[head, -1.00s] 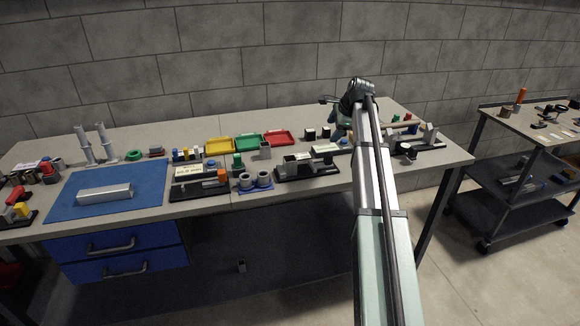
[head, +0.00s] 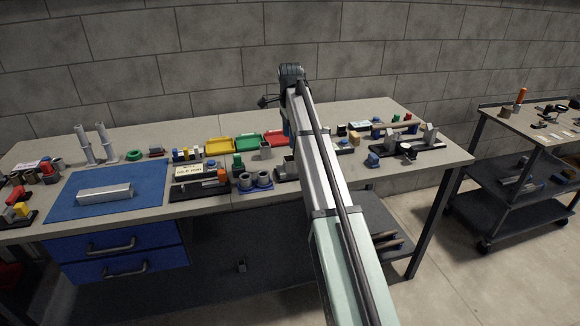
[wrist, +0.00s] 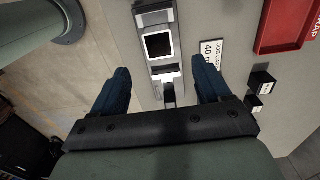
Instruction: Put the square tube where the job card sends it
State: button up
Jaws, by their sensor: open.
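My gripper (wrist: 163,82) is open, its two dark blue fingers apart and nothing held between them. In the wrist view a silver square piece with a dark square opening (wrist: 158,45) sits on a holder just beyond the fingertips; I cannot tell if it is the square tube. The job card (wrist: 210,60), partly cut off by a finger, reads "JOB CARD" and "40 m". My arm hides the fingertips there.
A red tray (wrist: 285,25) and two black blocks (wrist: 262,82) are to the right in the wrist view. In the head view yellow (head: 219,144) and green (head: 248,141) trays stand at the back. Blue-based cups (head: 255,180) and a black fixture (head: 408,145) crowd the bench.

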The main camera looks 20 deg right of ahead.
aim_at(290, 160)
notch_tip(290, 160, down, 10)
jog(key=shift+s+f, duration=0.1)
dwell(0.5)
jog(key=shift+c, duration=0.2)
jog(key=c, duration=1.3)
jog(key=shift+o, duration=0.2)
notch_tip(290, 160, up, 10)
jog(key=w+a+f, duration=0.1)
jog(key=w+a, duration=1.3)
jog(key=a, duration=0.4)
jog(key=shift+a+f, duration=0.15)
jog(key=shift+f, duration=0.15)
